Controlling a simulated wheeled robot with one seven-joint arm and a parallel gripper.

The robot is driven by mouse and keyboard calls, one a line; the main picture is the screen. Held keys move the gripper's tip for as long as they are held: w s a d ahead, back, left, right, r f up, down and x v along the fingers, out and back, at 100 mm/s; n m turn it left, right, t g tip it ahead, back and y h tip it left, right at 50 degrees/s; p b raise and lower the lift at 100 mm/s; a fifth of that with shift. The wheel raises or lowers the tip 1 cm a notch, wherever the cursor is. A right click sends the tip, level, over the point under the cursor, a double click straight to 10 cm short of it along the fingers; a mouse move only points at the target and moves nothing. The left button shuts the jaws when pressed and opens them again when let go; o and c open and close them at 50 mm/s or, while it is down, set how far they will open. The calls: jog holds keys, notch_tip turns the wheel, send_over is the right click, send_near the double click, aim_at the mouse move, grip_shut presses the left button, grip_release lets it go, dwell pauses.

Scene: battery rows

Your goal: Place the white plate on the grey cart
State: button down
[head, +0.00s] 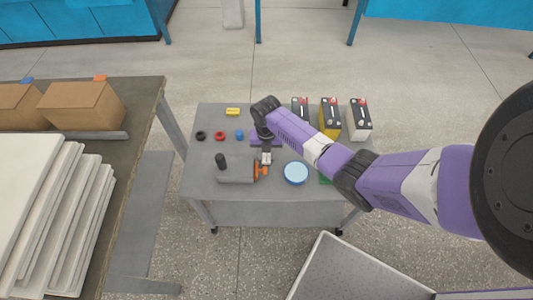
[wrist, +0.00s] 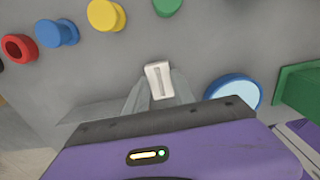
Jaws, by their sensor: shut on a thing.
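The white plate (wrist: 158,80) is a small pale piece between my fingertips in the wrist view, with a slot-like mark on its face. My gripper (wrist: 156,92) is shut on it. In the head view my gripper (head: 266,154) points down over the middle of the grey cart (head: 225,191). The fingers hide part of the plate, and I cannot tell whether it touches the cart top.
Small red (head: 219,136) and blue (head: 239,135) pieces lie behind; battery boxes (head: 330,117) stand back right. A table (head: 150,100) is left.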

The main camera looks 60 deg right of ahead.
aim_at(266, 156)
jog(key=c, duration=1.1)
grip_release()
jog(key=shift+f, duration=0.1)
jog(key=shift+o, duration=0.2)
notch_tip(266, 156, up, 12)
jog(key=p, duration=0.1)
jog(key=shift+r+p, duration=0.2)
jog(key=shift+p, duration=0.1)
